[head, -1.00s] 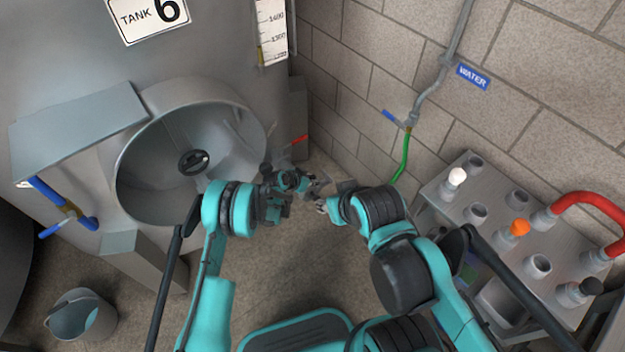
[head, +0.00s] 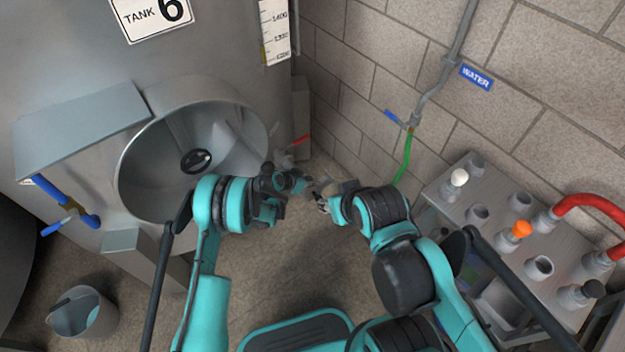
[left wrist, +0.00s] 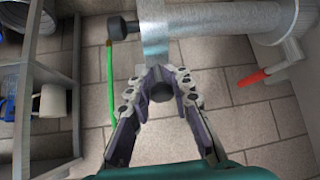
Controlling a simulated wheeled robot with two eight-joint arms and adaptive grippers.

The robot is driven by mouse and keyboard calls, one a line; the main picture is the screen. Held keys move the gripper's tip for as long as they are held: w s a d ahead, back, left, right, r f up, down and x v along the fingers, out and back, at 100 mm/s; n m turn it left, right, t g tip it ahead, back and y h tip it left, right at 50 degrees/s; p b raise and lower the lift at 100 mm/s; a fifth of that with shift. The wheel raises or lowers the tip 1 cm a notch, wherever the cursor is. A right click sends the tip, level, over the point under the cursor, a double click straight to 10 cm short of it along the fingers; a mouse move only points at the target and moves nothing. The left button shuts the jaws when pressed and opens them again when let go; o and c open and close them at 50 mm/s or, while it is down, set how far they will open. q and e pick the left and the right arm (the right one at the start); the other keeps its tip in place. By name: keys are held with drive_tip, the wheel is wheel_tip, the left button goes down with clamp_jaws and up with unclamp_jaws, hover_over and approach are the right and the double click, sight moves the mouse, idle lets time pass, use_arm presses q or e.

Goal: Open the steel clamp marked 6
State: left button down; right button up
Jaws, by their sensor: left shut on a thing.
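The left gripper (left wrist: 161,80) is closed in the left wrist view, its fingertips around a small dark end. A flat light-grey metal piece (left wrist: 152,32), which looks like part of the steel clamp, runs up from there across a pale pipe (left wrist: 225,18). No mark 6 is readable on it. In the head view, my left gripper (head: 304,186) is small, low in front of the tank marked 6 (head: 62,85), and its grip is largely hidden. My right gripper (head: 322,203) is close beside it; its jaws are too small to judge.
A red handle (left wrist: 252,77) is beside the pipe. A green hose (head: 403,160) hangs on the brick wall. Floor between is open.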

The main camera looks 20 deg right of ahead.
use_arm(q)
drive_tip(key=shift+s+a+r, duration=0.15)
drive_tip(key=shift+s+a, duration=0.05)
drive_tip(key=shift+a, duration=0.5)
drive_tip(key=shift+s+a+r, duration=0.1)
drive_tip(key=shift+s+a, duration=0.1)
drive_tip(key=shift+a, duration=0.5)
